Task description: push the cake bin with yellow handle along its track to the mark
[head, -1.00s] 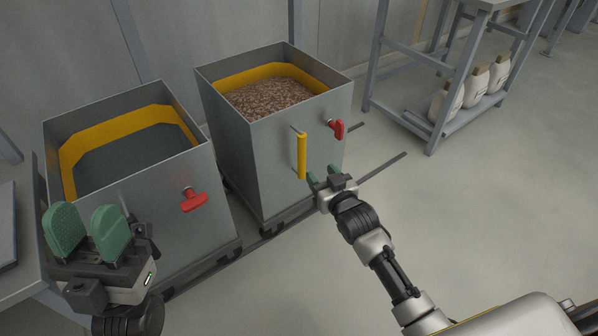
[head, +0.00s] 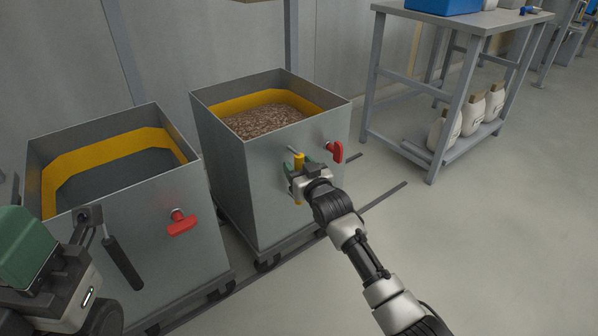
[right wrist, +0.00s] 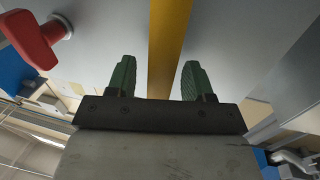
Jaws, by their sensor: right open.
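The cake bin (head: 228,168) is a grey box with brown crumbly contents, standing on a wheeled base on a floor track (head: 386,196). Its upright yellow handle (head: 299,160) is on the front face and also shows in the right wrist view (right wrist: 170,40). My right gripper (head: 300,172) is at the handle, partly covering it. In the right wrist view its green fingers (right wrist: 158,80) are apart, one on each side of the handle, with gaps. My left gripper (head: 25,250) is partly cut off at the lower left, its opening unclear. I cannot make out the mark.
A second grey bin (head: 150,215) with a black handle (head: 122,263) and a red knob (head: 181,223) stands to the left. The cake bin has a red knob (head: 335,151) too. A metal table (head: 470,22) with several white bottles below stands at the right. The floor in front is open.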

